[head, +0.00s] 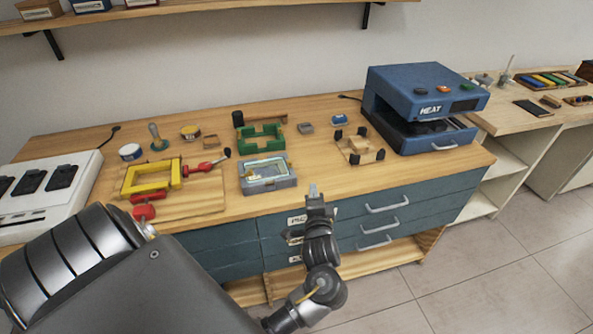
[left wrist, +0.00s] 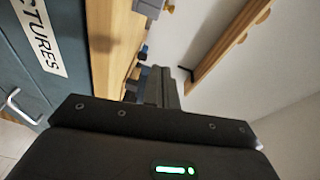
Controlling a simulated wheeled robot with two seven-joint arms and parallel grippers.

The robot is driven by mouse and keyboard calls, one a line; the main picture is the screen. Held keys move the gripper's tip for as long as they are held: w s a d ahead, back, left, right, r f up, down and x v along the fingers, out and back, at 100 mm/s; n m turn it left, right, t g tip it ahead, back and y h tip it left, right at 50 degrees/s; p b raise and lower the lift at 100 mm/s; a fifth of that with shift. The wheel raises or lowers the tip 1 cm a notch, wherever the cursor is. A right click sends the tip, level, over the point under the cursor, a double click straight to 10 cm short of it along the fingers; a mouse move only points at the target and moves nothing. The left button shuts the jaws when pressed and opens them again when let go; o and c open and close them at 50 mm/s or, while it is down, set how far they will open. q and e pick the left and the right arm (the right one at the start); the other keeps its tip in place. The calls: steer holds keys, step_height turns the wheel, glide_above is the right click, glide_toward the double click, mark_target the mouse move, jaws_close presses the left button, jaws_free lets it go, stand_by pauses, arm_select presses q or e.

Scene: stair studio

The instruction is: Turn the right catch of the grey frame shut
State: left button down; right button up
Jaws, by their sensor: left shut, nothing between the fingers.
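The grey frame (head: 269,187) lies on the wooden workbench near its front edge, with a pale panel inside it. Its catches are too small to tell apart, so I cannot tell how the right one is turned. My left gripper (head: 313,189) is shut and empty, fingers pointing away from me, to the right of the grey frame and apart from it, by the bench's front edge. Its closed fingers (left wrist: 163,87) also show in the left wrist view. My right gripper is not in view.
A green frame (head: 262,147) is behind the grey one, and a yellow frame (head: 153,190) with red-handled clamps is to its left. A wooden jig with dark posts (head: 352,151) and a blue heat press (head: 418,100) stand to the right. Blue drawers (head: 372,222) are below.

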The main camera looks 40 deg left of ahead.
mark_target(289, 161)
arm_select(q)
steer(key=shift+s+a+r, duration=0.1)
steer(key=shift+r, duration=0.2)
steer(key=x, duration=1)
steer(key=shift+a+p, duration=0.15)
steer(key=shift+p, duration=0.25)
steer(key=a, duration=0.1)
steer(key=s+a+p, duration=0.1)
steer(key=shift+s+a+f, duration=0.2)
steer(key=shift+s+a, duration=0.1)
steer(key=shift+a, duration=0.05)
steer(key=shift+s+a, duration=0.15)
steer(key=shift+a+f, duration=0.1)
steer(key=shift+a, duration=0.05)
